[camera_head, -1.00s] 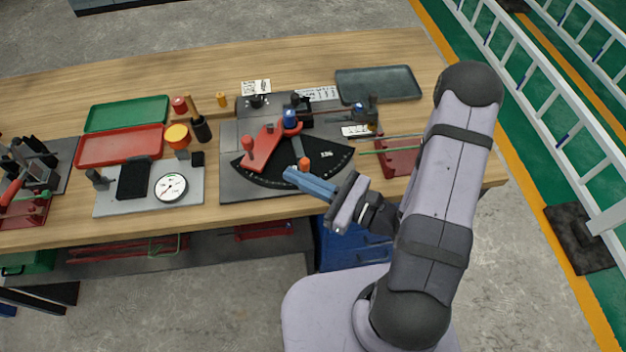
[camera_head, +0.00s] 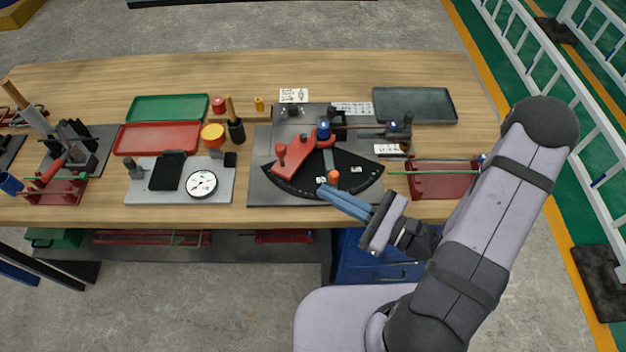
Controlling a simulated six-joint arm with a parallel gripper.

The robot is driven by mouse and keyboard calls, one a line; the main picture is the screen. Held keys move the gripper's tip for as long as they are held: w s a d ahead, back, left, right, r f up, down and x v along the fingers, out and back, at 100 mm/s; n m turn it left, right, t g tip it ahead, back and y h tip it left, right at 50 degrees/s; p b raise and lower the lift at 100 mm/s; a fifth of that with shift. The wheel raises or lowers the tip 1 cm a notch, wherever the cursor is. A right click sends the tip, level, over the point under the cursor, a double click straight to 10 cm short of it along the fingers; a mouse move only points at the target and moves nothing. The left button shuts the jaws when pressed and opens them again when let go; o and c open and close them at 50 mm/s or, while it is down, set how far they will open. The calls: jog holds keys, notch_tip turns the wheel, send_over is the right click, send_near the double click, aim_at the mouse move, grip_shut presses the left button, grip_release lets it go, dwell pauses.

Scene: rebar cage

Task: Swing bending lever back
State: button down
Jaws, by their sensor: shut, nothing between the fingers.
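The bending lever is a red arm (camera_head: 294,159) on the bending plate. It runs from a blue-topped pivot (camera_head: 323,130) down to the left, with an upright red grip (camera_head: 281,152) near its free end. The lever lies over the left part of a black angle dial (camera_head: 345,172) with white marks. An orange-topped knob (camera_head: 333,176) stands at the dial's front. My gripper (camera_head: 322,190) has its blue fingers shut and empty. They point left, by the plate's front edge, just in front of the orange knob and right of the lever. I cannot tell their height or any contact.
A dial gauge (camera_head: 201,184) on a grey plate stands left of the bender. Red (camera_head: 157,137) and green (camera_head: 168,107) trays lie behind it. A dark tray (camera_head: 414,104) is at back right. A red rack with rods (camera_head: 445,181) lies right of the bender.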

jog(key=a+r+n+g, duration=0.5)
jog(key=r+n, duration=0.6)
jog(key=w+d+f+m+h, duration=0.3)
jog(key=d+f+m+h, duration=0.5)
jog(key=m, duration=0.4)
jog(key=b, duration=0.1)
send_near(292, 178)
jog(key=shift+n+y, duration=0.3)
jog(key=shift+y, duration=0.1)
jog(key=f, duration=0.4)
jog(key=shift+d+f, duration=0.3)
jog(key=shift+w+a+r+p, duration=0.2)
jog(key=shift+w+a+p, duration=0.3)
jog(key=shift+a, duration=0.45)
jog(key=shift+w+a+f, duration=0.1)
jog(key=shift+w+a, duration=0.45)
jog(key=shift+a, duration=0.2)
jog(key=shift+w, duration=0.1)
